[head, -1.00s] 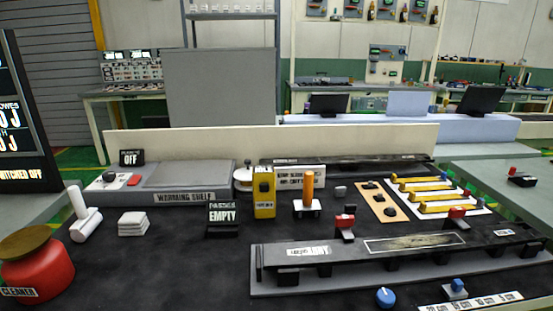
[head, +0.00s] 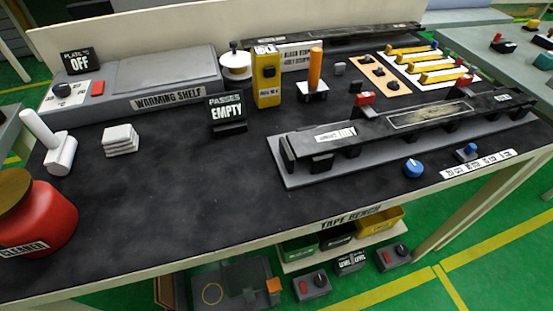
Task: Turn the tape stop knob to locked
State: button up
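A round blue knob (head: 413,168) with a pale mark stands on the black bench top, near its front edge and in front of the long black bar (head: 420,117). My gripper is not in view.
The bench (head: 190,215) has a clear middle front. A red cleaner pot (head: 40,222), white cylinders (head: 60,155) and white pads (head: 120,140) stand left. A warming shelf (head: 150,80) is behind. Bins (head: 380,222) and switch boxes (head: 312,287) sit below the front edge.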

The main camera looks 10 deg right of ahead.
aim_at(413, 168)
jog(key=k+j, duration=0.1)
jog(key=j, duration=0.2)
jog(key=k+j+z, duration=0.1)
jog(key=j, duration=0.2)
jog(key=k+j, duration=0.2)
jog(key=k+j+z, duration=0.2)
jog(key=k+j, duration=0.15)
jog(key=k, duration=0.25)
